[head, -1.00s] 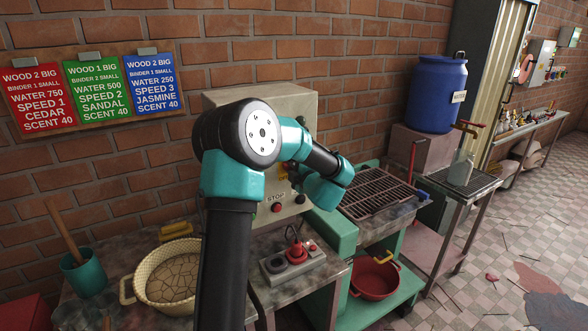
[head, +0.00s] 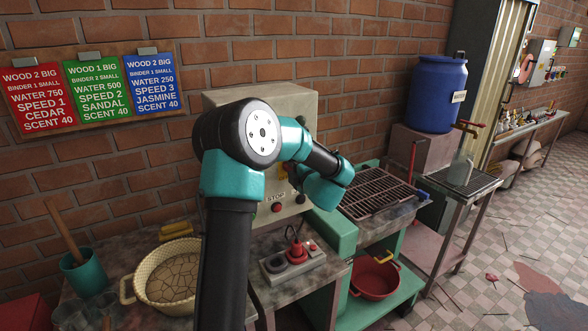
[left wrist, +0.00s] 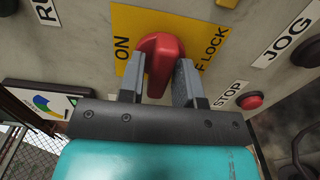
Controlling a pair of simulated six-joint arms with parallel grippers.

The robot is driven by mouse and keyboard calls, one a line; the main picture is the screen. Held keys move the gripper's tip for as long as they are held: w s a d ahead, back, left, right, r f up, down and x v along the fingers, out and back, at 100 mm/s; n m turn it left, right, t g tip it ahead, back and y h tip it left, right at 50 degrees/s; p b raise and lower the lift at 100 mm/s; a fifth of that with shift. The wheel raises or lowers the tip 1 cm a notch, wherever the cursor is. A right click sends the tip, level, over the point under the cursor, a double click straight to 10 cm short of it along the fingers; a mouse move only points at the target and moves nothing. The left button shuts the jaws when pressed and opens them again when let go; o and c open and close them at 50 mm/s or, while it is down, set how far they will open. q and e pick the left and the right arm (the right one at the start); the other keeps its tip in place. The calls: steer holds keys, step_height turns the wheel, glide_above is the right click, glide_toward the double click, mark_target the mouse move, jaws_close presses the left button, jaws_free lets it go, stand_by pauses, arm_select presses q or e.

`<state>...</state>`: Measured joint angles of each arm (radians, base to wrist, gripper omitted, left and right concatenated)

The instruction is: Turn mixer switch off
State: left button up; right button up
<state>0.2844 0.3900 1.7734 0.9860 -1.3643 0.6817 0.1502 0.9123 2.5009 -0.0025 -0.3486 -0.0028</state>
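The mixer switch is a red knob (left wrist: 160,62) on a yellow plate (left wrist: 125,22) marked "ON" on its left and, partly covered, "F LOCK" on its right. In the left wrist view the two fingers of my left gripper (left wrist: 159,82) stand close on either side of the knob and appear to touch it. In the head view my teal and black left arm covers most of the switch and the gripper fingers. The grey control box (head: 255,98) carries the switch. My right gripper is not in view.
A red STOP button (left wrist: 250,101) and a JOG label (left wrist: 290,35) sit right of the switch. Below the box are a socket block with a red plug (head: 296,250) and a cream pot (head: 168,275). A black grate (head: 378,192) and a blue barrel (head: 437,95) stand to the right.

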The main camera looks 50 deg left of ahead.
arm_select(q)
steer(key=shift+o, duration=1.1)
steer(key=v, duration=1.7)
steer(key=shift+d, duration=0.2)
